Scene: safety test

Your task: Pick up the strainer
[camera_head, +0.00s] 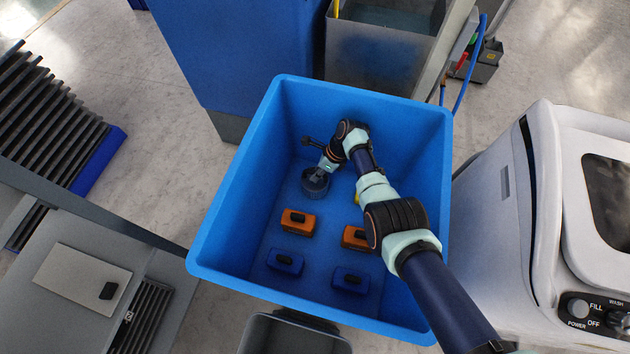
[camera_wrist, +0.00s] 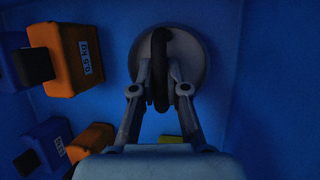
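The round grey object in the blue bin, which I take to be the strainer (camera_head: 316,183), sits on the bin floor toward the far left. In the wrist view it is a pale grey disc (camera_wrist: 196,50) with a black looped handle (camera_wrist: 159,45) standing up toward me. My gripper (camera_head: 322,168) is right over it, inside the bin. In the wrist view the fingertips of my gripper (camera_wrist: 159,72) lie on either side of the black handle, very close to it. I cannot tell whether they press on it. The gripper partly hides the disc.
The blue bin (camera_head: 232,181) has high walls on all sides. Two orange weights (camera_head: 298,222) and two blue weights (camera_head: 285,262) stand on its floor nearer the front. A yellow object (camera_head: 357,198) is mostly hidden by my arm. A white machine (camera_head: 500,200) stands right.

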